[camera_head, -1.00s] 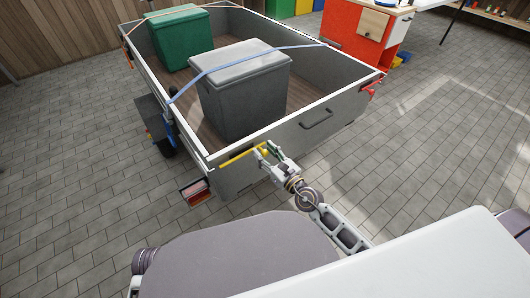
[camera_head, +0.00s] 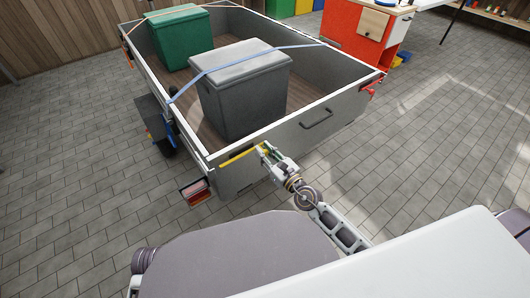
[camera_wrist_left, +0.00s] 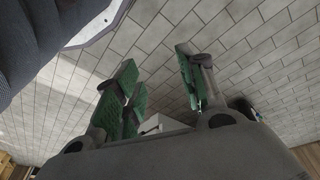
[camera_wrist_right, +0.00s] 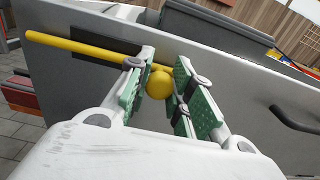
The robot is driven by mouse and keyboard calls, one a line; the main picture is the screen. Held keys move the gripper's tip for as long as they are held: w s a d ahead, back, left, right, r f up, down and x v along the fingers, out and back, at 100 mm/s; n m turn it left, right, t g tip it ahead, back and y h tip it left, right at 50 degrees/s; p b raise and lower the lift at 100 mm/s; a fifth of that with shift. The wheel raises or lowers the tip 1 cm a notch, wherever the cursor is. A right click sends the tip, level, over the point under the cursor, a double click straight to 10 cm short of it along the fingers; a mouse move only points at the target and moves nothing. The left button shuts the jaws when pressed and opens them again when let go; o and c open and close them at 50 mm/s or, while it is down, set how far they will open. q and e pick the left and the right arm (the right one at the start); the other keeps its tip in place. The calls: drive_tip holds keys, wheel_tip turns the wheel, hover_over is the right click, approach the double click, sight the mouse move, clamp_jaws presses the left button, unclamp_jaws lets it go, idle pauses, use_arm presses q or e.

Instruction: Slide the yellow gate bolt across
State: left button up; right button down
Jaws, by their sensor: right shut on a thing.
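The yellow gate bolt (camera_head: 238,157) lies along the top left part of the grey trailer's tailgate (camera_head: 290,143). In the right wrist view its rod (camera_wrist_right: 75,46) runs left from the gripper across a dark plate (camera_wrist_right: 100,42), and its round yellow knob (camera_wrist_right: 159,84) sits between the green-padded fingers. My right gripper (camera_head: 264,150) is shut on this knob; it also shows in the right wrist view (camera_wrist_right: 160,88). My left gripper (camera_wrist_left: 160,85) shows only in its own wrist view, with its green-padded fingers apart and nothing between them, above paved floor.
The trailer holds a grey box (camera_head: 242,90) and a green box (camera_head: 180,38) under straps. A grey handle (camera_head: 316,118) is on the tailgate right of the bolt. A red and white lamp (camera_head: 195,190) hangs at the near left corner.

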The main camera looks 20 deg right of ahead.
sight(247, 153)
drive_tip(key=shift+s+a, duration=0.15)
drive_tip(key=shift+a, duration=0.25)
drive_tip(key=a, duration=0.1)
drive_tip(key=s+a+p, duration=0.1)
drive_tip(key=shift+a+p, duration=0.3)
drive_tip(key=shift+a, duration=0.1)
drive_tip(key=shift+s+a, duration=0.1)
drive_tip(key=shift+a, duration=0.2)
drive_tip(key=shift+s+a, duration=0.1)
drive_tip(key=shift+a, duration=0.1)
drive_tip(key=c, duration=1.3)
unclamp_jaws()
use_arm(q)
drive_tip(key=shift+s+a+f, duration=0.1)
drive_tip(key=shift+a+f, duration=0.15)
drive_tip(key=shift+f, duration=0.8)
use_arm(e)
drive_tip(key=shift+o, duration=0.2)
